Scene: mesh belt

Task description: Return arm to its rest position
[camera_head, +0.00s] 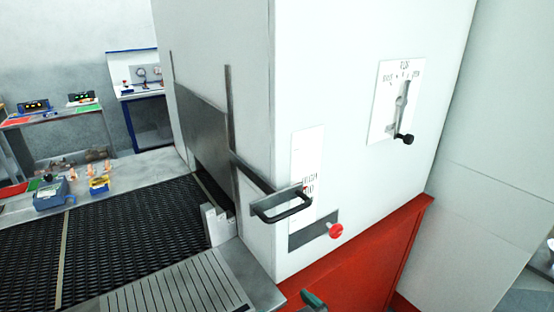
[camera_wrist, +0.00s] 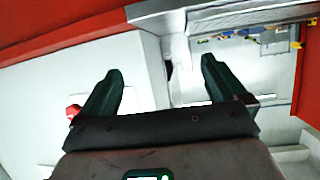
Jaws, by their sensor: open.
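My gripper (camera_wrist: 162,75) shows in the wrist view with its two dark green fingers spread wide apart and nothing between them. In the head view only a small dark green tip of my gripper (camera_head: 312,299) shows at the bottom edge, in front of the red base; the rest of the arm is out of view. The gripper appears apart from the white machine cabinet (camera_head: 375,190). The cabinet's red knob (camera_head: 336,231) also shows in the wrist view (camera_wrist: 73,111), left of the left finger.
A black handle (camera_head: 285,207) juts from the cabinet, and a black-knobbed lever (camera_head: 402,115) sits on its upper panel. A dark mesh belt (camera_head: 130,230) runs to the left. A red base (camera_head: 370,265) lies below the cabinet.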

